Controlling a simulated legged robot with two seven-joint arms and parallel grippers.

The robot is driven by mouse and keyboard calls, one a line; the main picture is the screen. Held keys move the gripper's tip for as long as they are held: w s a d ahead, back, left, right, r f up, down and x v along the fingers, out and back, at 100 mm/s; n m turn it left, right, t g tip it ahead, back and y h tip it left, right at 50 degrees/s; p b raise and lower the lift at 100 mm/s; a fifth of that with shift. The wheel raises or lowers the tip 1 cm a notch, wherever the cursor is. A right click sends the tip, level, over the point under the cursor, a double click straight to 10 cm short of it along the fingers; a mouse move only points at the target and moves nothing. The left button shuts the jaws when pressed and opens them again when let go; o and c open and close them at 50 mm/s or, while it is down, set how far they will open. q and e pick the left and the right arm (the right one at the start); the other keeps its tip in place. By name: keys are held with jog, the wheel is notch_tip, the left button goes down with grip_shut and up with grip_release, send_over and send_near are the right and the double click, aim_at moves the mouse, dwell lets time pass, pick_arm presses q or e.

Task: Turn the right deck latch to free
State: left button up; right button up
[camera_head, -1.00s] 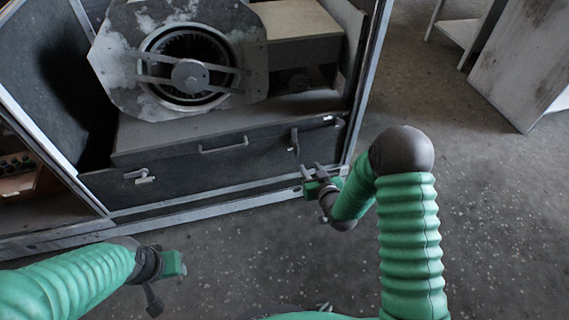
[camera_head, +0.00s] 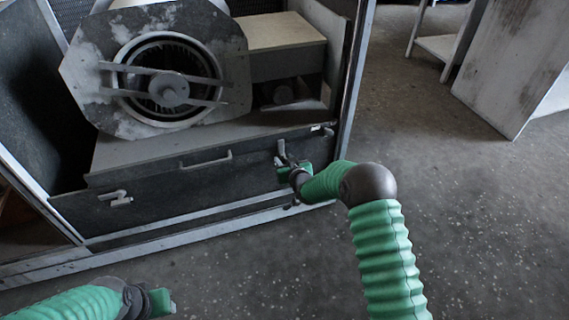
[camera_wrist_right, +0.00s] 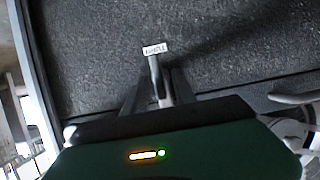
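The right deck latch (camera_head: 281,149) is on the right part of the dark front panel (camera_head: 215,179) of the blower housing, partly hidden by my right gripper. In the wrist view the latch handle (camera_wrist_right: 155,76) stands roughly upright, below a small white label (camera_wrist_right: 155,49). My right gripper (camera_head: 287,160) is at the latch. In the wrist view its two fingers (camera_wrist_right: 157,92) are apart, one on each side of the handle, with a gap visible on the left; contact cannot be told. My left gripper (camera_head: 160,302) is low at the left, away from the housing, its fingers not clear.
A second latch (camera_head: 116,197) lies about level at the panel's left. A bar handle (camera_head: 206,161) is between the latches. The blower (camera_head: 165,85) sits above the deck. The housing's metal frame post (camera_head: 356,80) stands right of the latch. The floor (camera_head: 460,210) at right is clear.

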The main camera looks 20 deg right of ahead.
grip_shut()
dwell(1.4)
